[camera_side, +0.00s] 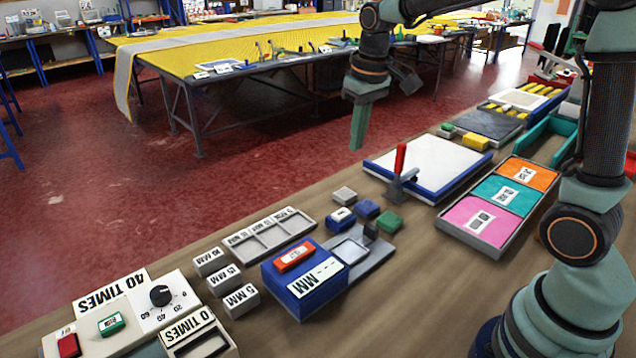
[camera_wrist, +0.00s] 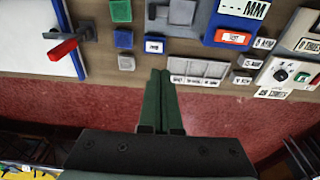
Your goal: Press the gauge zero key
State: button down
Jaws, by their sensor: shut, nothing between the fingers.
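The gauge (camera_side: 318,284) is a blue box with a white "--- MM" display, standing on a grey base plate on the bench. A red key (camera_side: 294,257) with a white label sits on its top; I cannot read the label surely. In the wrist view the gauge (camera_wrist: 211,37) and its red key (camera_wrist: 233,38) show at the upper right. My gripper (camera_side: 357,145) is shut and empty, pointing down in the air, well above and apart from the gauge. In the wrist view my gripper's fingertips (camera_wrist: 159,73) lie left of and below the key.
Small labelled blocks (camera_side: 224,278) and a grey slotted tray (camera_side: 270,235) lie beside the gauge. A red-handled clamp (camera_side: 400,165) stands upright by a white board (camera_side: 428,160). A control box (camera_side: 150,315) with a dial, red and green keys is at lower left.

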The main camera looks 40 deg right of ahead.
jog(key=g, duration=0.2)
send_over(342, 214)
notch_tip(342, 214, down, 5)
jog(key=shift+w+d+f, duration=0.1)
jog(key=shift+w, duration=0.05)
notch_tip(342, 214, down, 14)
dwell(0.6)
jog(key=shift+f, duration=1.05)
notch_tip(342, 214, up, 15)
jog(key=shift+w+t, duration=0.25)
jog(key=shift+t, duration=0.05)
